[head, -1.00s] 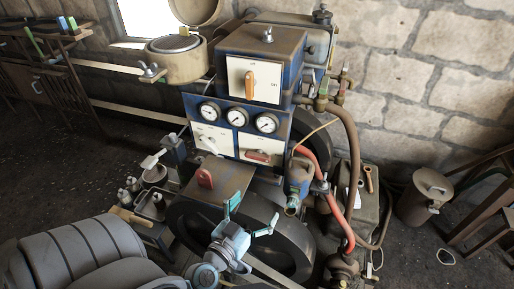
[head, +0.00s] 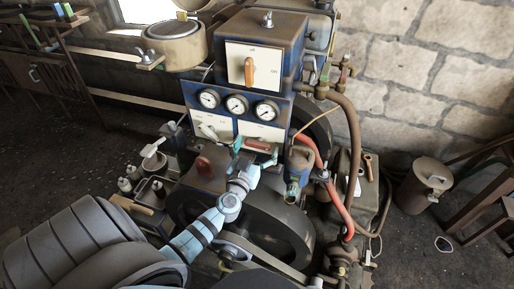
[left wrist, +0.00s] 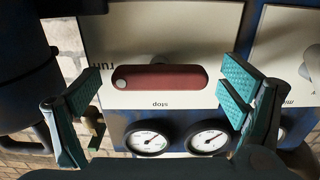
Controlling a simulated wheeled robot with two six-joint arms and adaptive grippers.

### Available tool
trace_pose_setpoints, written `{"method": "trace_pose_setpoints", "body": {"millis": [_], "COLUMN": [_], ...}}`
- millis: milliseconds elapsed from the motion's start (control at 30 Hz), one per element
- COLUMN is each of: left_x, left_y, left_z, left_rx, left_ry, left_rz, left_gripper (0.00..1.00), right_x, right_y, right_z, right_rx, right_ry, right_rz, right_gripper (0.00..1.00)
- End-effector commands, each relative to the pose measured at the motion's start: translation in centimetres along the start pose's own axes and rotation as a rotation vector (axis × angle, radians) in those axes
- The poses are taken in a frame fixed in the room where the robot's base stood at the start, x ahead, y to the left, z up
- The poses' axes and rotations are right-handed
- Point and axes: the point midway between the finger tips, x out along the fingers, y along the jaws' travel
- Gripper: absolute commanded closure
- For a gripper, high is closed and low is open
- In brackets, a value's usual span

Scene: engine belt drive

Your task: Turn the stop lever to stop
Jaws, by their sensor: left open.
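The stop lever is a dark red bar (head: 257,145) on a white plate (head: 262,130) at the lower right of the blue engine panel. In the left wrist view the stop lever (left wrist: 160,78) lies horizontal, its end with a grey disc beside the "run" mark. The "stop" mark (left wrist: 161,103) shows upside down below its middle. My left gripper (head: 255,152) is in front of the lever. In the left wrist view its teal fingers (left wrist: 162,88) are wide open, one beyond each end of the lever, with visible gaps. My right gripper is not in view.
Several round gauges (head: 237,105) sit just above the plate. An orange switch (head: 249,72) is higher up, and a white-plated control (head: 210,128) is to the left. A red knob (head: 204,166), a red hose (head: 335,205) and a large wheel (head: 285,225) are close by.

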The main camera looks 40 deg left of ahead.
Motion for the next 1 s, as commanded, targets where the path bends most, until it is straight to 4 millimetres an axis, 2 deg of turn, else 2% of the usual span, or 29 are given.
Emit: {"method": "trace_pose_setpoints", "body": {"millis": [167, 400, 500, 767, 1000], "left_x": [0.01, -0.01, -0.02, -0.03, -0.04], "left_y": [0.0, 0.01, 0.01, 0.0, 0.01], "left_z": [-0.04, -0.04, -0.04, -0.06, -0.12], "left_rx": [0.0, 0.0, 0.0, -0.022, -0.128], "left_ry": [0.0, 0.0, 0.0, 0.0, -0.001], "left_rz": [0.0, 0.0, 0.0, 0.0, 0.0], "left_gripper": [0.09, 0.46, 0.58, 0.58, 0.58], "right_x": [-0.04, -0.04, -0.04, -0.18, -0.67], "right_y": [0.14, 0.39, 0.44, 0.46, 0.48], "right_z": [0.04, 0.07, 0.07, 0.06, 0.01], "right_rx": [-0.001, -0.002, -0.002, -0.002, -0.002], "right_ry": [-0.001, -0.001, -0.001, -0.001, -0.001], "right_rz": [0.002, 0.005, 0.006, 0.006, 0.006], "right_gripper": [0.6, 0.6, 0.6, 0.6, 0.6]}}
